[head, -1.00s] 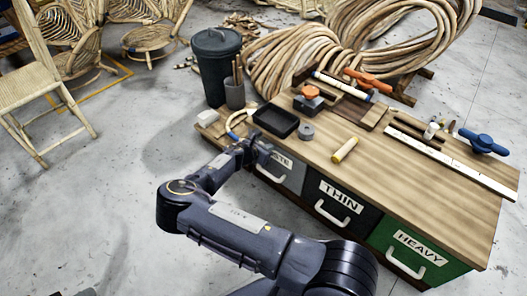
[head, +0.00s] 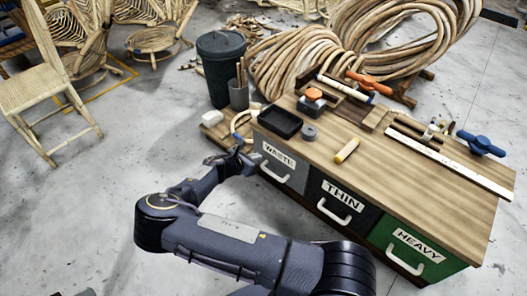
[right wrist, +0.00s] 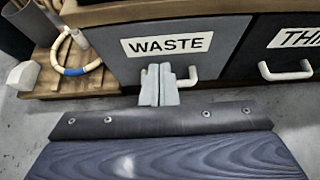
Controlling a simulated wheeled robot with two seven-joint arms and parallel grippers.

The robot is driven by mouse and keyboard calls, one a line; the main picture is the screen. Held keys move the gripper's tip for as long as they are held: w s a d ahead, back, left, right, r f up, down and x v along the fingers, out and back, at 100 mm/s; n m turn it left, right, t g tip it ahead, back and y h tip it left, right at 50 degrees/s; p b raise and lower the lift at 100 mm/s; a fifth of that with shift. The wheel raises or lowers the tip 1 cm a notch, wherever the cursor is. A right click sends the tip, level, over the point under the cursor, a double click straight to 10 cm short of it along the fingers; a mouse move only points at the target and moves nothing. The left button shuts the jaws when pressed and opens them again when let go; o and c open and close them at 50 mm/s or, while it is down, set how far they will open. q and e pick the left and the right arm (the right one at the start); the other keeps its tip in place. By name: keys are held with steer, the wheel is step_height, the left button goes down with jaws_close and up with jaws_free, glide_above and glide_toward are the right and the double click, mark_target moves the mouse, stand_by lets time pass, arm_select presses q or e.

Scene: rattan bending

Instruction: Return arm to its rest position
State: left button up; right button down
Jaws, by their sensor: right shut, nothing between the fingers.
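My right arm reaches in from the bottom of the head view. Its gripper (head: 245,154) is shut and empty, just in front of the bench's WASTE drawer (head: 293,167). In the right wrist view the two pale fingertips (right wrist: 159,82) are together and overlap the white handle of the WASTE drawer (right wrist: 197,75); whether they touch it, I cannot tell. The THIN drawer (head: 348,220) and the green HEAVY drawer (head: 393,255) look shut. My left gripper is not in view.
The wooden bench top (head: 400,165) holds a black tray (head: 277,121), a yellow cylinder (head: 347,150) and blue and orange tools. A low wooden platform with a bent rattan piece (head: 240,122) is at its left end. A dark bin (head: 222,70) stands behind.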

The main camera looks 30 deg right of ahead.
steer(key=shift+v, duration=1.5)
steer(key=shift+s, duration=0.1)
steer(key=s+r+m+g+y, duration=0.45)
steer(key=s+m+y, duration=0.25)
steer(key=s+m, duration=0.4)
steer(key=s+a+r+m+t+y, duration=0.35)
steer(key=s+r+m, duration=0.25)
steer(key=s+r, duration=0.55)
steer(key=s+a+r+m+t+y, duration=0.4)
steer(key=s+r+m, duration=0.3)
steer(key=s+r, duration=0.4)
step_height(320, 180, up, 31)
steer(key=w+g+p, duration=0.1)
steer(key=p, duration=2.9)
steer(key=shift+w+f+n+y, duration=0.25)
steer(key=shift+w+n+y, duration=0.05)
steer(key=shift+y, duration=0.05)
